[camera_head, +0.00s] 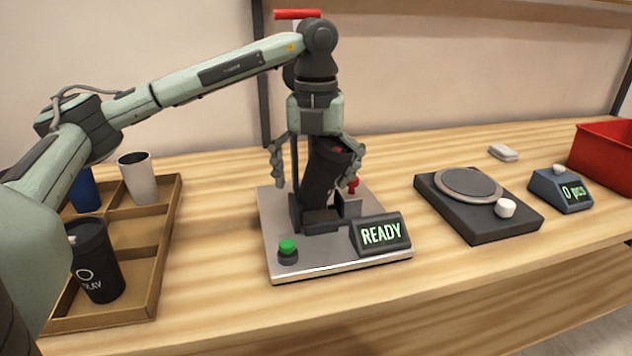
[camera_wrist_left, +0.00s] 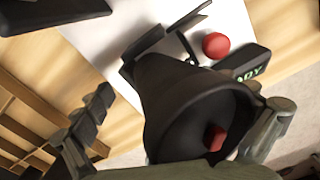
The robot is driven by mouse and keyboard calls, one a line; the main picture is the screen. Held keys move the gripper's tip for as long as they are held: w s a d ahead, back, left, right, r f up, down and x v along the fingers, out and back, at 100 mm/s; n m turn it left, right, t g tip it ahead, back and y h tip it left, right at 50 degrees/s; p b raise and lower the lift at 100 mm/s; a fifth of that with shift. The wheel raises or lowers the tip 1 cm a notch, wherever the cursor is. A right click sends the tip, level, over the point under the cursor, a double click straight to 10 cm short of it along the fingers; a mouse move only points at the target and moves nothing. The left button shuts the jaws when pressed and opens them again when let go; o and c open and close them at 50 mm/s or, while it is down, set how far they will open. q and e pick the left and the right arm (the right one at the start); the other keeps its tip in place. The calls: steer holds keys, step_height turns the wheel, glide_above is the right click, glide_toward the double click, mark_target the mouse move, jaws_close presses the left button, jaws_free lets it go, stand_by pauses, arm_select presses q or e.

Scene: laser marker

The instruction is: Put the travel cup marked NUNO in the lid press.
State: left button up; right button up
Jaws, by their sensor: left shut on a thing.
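A dark travel cup (camera_head: 322,172) stands tilted at the dark holder (camera_head: 318,222) of the station with the READY display (camera_head: 380,234), apparently the lid press. My left gripper (camera_head: 316,168) points down from above, its fingers on either side of the cup and shut on it. In the left wrist view the cup (camera_wrist_left: 180,90) shows its open mouth, with a small red thing inside, between my left fingers (camera_wrist_left: 172,130). No name is readable on this cup, and I cannot tell whether its base is seated. My right gripper is out of view.
A wooden tray (camera_head: 150,238) at left holds a blue cup (camera_head: 85,192), a pale cup (camera_head: 138,180) and a black cup (camera_head: 95,262) with lettering ending in "AY". A round-plated device (camera_head: 478,215), a "0 pcs" display (camera_head: 560,190) and a red bin (camera_head: 605,158) stand right.

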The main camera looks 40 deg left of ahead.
mark_target(315, 147)
arm_select(q)
steer(key=shift+f, duration=0.1)
steer(key=shift+c, duration=0.5)
steer(key=shift+a, duration=0.1)
step_height(315, 147, up, 7)
steer(key=shift+f, duration=0.15)
step_height(315, 147, up, 6)
steer(key=shift+f+p, duration=0.2)
steer(key=shift+p, duration=0.7)
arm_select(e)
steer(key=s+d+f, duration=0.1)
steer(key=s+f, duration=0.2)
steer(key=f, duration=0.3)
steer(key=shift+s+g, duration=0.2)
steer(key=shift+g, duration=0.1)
arm_select(q)
steer(key=shift+c, duration=0.5)
